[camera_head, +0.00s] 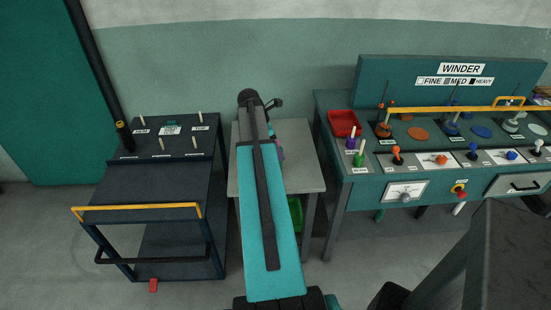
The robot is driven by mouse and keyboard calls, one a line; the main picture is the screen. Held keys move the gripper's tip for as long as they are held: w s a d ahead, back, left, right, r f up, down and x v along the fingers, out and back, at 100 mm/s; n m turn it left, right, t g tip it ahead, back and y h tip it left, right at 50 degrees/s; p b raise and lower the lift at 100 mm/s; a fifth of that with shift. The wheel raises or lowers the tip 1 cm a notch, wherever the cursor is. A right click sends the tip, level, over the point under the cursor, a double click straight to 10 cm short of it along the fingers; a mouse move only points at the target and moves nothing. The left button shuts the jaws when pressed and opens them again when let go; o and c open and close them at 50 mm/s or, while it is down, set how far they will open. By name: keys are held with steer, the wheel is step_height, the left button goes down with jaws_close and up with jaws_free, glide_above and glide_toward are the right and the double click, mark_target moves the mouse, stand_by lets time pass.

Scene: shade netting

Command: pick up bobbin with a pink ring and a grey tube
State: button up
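I cannot make out a bobbin with a pink ring and a grey tube for certain. A small pinkish and grey patch (281,153) shows at the right edge of my raised arm, above the small grey table (305,177). It is too small and too covered to tell whether it is the bobbin or part of my arm. My teal and black arm stands in front of the middle of this table and hides much of its top. The fingers of my gripper do not show.
A dark cart (165,180) with pegs and a yellow handle (135,208) stands left. The winder bench (335,120) on the right carries a red tray (343,122), coloured spindles, knobs and a yellow bar (450,109). A green bin (296,214) sits under the table.

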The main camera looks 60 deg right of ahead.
steer(key=shift+p+x, duration=0.45)
steer(key=shift+x, duration=1.4)
steer(key=c, duration=1.2)
steer(key=shift+r, duration=0.1)
step_height(320, 180, up, 10)
steer(key=b, duration=0.2)
